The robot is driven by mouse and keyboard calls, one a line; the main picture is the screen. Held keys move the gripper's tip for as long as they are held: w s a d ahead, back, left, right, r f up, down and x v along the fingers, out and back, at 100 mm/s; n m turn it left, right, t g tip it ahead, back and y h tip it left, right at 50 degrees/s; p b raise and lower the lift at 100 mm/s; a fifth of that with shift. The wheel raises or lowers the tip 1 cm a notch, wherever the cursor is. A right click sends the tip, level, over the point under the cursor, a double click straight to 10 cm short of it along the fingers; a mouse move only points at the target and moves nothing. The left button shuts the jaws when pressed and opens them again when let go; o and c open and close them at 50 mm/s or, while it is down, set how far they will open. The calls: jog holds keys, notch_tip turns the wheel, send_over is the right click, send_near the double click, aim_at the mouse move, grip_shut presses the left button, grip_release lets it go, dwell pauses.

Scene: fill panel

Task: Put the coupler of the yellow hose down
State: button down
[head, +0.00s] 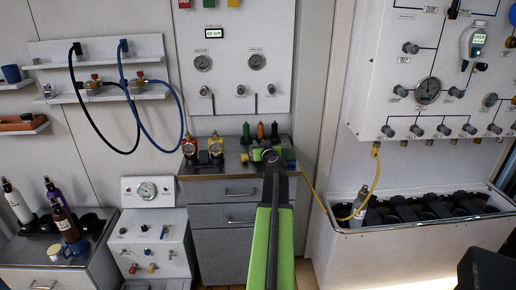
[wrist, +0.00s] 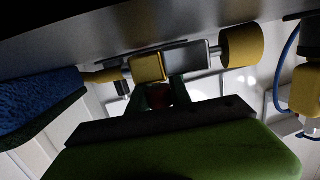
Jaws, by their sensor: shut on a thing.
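My gripper (head: 270,158) is over the top of the grey drawer cabinet in the head view, at the end of my green arm. The yellow hose (head: 318,197) runs from the right wall panel down in a loop and back up to the gripper. In the wrist view my gripper (wrist: 163,97) is shut on the coupler (wrist: 148,68), which has a yellow collar and grey metal parts. The hose end (wrist: 100,76) leaves it to the left. The coupler lies crosswise close to a dark surface; I cannot tell whether they touch.
The cabinet top (head: 208,171) carries red and yellow gauge fittings (head: 215,148) at its left and several small coloured fittings along the back. A white gauge box (head: 147,225) stands left.

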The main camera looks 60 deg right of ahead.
jog(key=shift+f, duration=0.3)
jog(key=c, duration=1.2)
grip_release()
